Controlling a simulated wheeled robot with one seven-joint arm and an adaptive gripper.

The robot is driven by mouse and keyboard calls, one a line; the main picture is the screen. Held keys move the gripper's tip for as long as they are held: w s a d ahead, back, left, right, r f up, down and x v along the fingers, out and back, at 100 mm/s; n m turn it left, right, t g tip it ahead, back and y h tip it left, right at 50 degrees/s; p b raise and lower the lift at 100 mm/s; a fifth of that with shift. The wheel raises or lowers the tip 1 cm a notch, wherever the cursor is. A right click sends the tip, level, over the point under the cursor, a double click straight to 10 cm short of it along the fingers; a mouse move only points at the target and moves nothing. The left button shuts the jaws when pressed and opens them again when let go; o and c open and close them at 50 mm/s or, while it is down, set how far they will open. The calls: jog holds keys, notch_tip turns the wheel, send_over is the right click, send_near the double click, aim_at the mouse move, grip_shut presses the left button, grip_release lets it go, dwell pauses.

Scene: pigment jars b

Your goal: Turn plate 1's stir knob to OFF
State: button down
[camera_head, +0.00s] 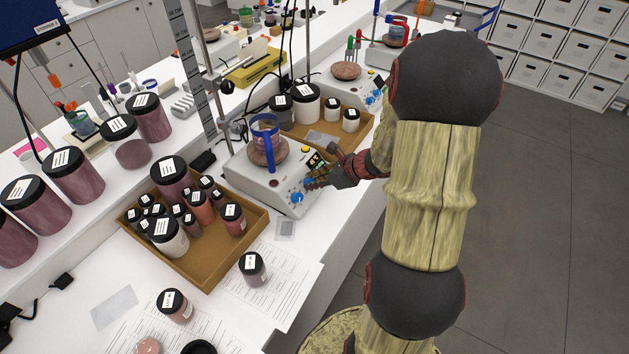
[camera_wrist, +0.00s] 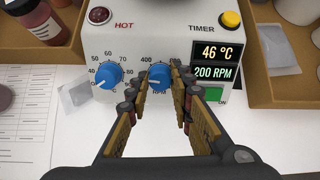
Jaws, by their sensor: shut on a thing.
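A white hot plate (camera_head: 258,186) stands on the bench with a beaker in a blue holder (camera_head: 265,130) on its round top. In the wrist view its front panel (camera_wrist: 140,43) carries two blue knobs. The stir knob (camera_wrist: 158,75), marked RPM, sits between my fingers. The heat knob (camera_wrist: 108,76) is to its left, apart from my gripper. My gripper (camera_wrist: 160,88) is shut on the stir knob; it also shows at the panel in the head view (camera_head: 314,182). The display (camera_wrist: 217,61) reads 46 °C and 200 RPM. The knob's exact pointer angle is hard to tell.
A yellow timer button (camera_wrist: 230,20) and a green switch (camera_wrist: 214,95) sit right of the knobs. A wooden tray (camera_head: 215,262) of jars stands beside the plate at the near left. Another hot plate (camera_head: 358,88) stands farther back. Papers and loose jars lie in front.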

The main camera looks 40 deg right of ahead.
jog(key=shift+n+b, duration=0.3)
jog(key=shift+b, duration=0.1)
jog(key=n+b, duration=0.4)
jog(key=b, duration=0.1)
jog(key=shift+f, duration=0.2)
jog(key=n+b, duration=0.3)
jog(key=shift+r+n, duration=0.15)
jog(key=shift+n, duration=0.15)
jog(key=shift+b, duration=0.3)
jog(key=c, duration=1.6)
grip_release()
jog(key=shift+r, duration=0.1)
jog(key=v, duration=1.2)
jog(key=shift+a, duration=0.1)
